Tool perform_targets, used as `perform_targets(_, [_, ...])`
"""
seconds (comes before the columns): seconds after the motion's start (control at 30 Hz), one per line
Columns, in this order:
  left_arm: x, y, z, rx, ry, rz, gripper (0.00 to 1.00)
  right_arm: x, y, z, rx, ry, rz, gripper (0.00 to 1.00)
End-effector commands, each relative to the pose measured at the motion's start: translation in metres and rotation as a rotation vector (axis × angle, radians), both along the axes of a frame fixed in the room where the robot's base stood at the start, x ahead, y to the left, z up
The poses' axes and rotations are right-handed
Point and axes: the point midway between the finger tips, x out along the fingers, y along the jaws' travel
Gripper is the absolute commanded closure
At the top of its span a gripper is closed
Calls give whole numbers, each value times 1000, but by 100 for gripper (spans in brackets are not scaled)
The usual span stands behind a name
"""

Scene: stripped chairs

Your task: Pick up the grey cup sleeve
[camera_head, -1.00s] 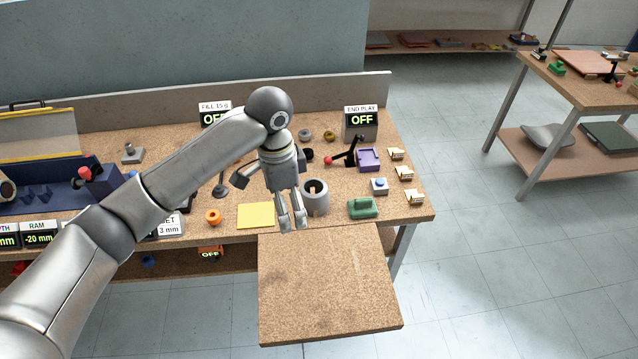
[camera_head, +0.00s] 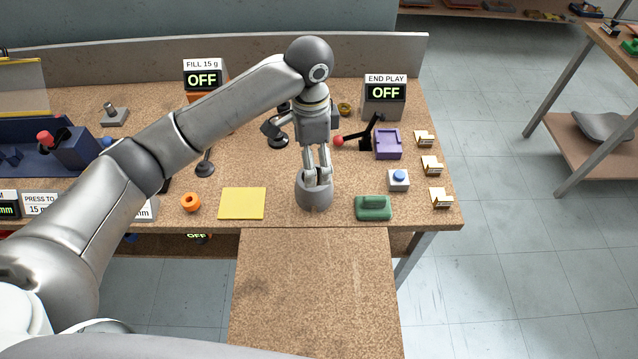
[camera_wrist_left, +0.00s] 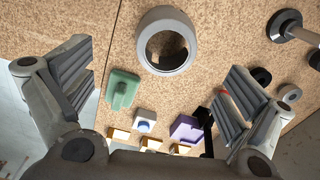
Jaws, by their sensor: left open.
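The grey cup sleeve (camera_head: 314,196) is a short, thick-walled grey cylinder with an open top. It stands upright near the front edge of the bench. My right gripper is out of view.
A yellow pad (camera_head: 242,203) and orange ring (camera_head: 190,202) lie left of the sleeve. A green block (camera_head: 373,208), blue-button box (camera_head: 398,180) and purple holder (camera_head: 388,144) stand right. A bare brown board (camera_head: 315,290) extends from the bench front.

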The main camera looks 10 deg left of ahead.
Motion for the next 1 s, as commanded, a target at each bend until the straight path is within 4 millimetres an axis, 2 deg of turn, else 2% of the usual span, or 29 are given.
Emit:
perform_targets(0.03, [0, 0, -8, 0, 0, 0, 0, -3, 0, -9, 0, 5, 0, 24])
perform_targets(0.1, [0, 0, -12, 0, 0, 0, 0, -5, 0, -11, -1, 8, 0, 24])
perform_targets(0.17, [0, 0, -16, 0, 1, 1, 0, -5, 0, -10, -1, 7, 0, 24])
perform_targets(0.4, [0, 0, -52, 1, 4, 2, 0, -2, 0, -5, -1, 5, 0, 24])
perform_targets(0.67, [1, 0, -73, 1, 2, 2, 0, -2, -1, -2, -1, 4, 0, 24])
perform_targets(0.9, [4, -1, -108, 1, 2, 0, 0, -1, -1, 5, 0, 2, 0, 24])
perform_targets(1.0, [5, -1, -116, 1, 0, 1, 0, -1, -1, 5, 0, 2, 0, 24])
